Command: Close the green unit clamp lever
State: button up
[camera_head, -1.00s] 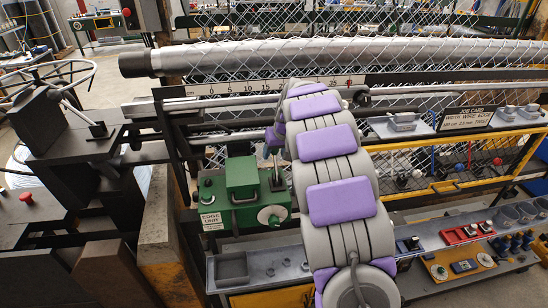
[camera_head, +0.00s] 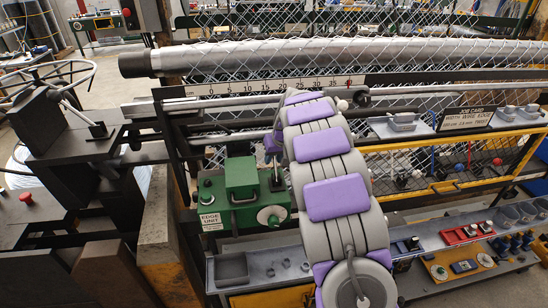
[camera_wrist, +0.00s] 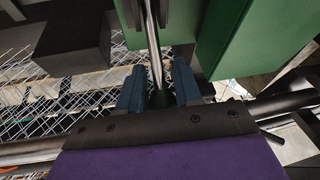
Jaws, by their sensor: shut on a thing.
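The green edge unit (camera_head: 242,190) stands left of my arm in the head view, with a label plate, a pale round dial and a block on top. Its green body (camera_wrist: 228,35) fills the top right of the wrist view. The clamp lever, a thin metal rod (camera_wrist: 154,45), runs down from the top of the wrist view between the dark blue fingers of my gripper (camera_wrist: 159,82). The fingers are shut on the lever near its dark green end. In the head view my gripper (camera_head: 272,147) is small and partly hidden by my arm, at the unit's right side.
A long steel roller (camera_head: 330,55) with chainlink mesh lies behind the unit, above a numbered scale (camera_head: 260,87). A grey tray shelf (camera_head: 262,268) runs below. A yellow-framed rack (camera_head: 450,185) stands to the right. A handwheel machine (camera_head: 50,115) stands at the left.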

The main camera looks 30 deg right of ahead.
grip_shut()
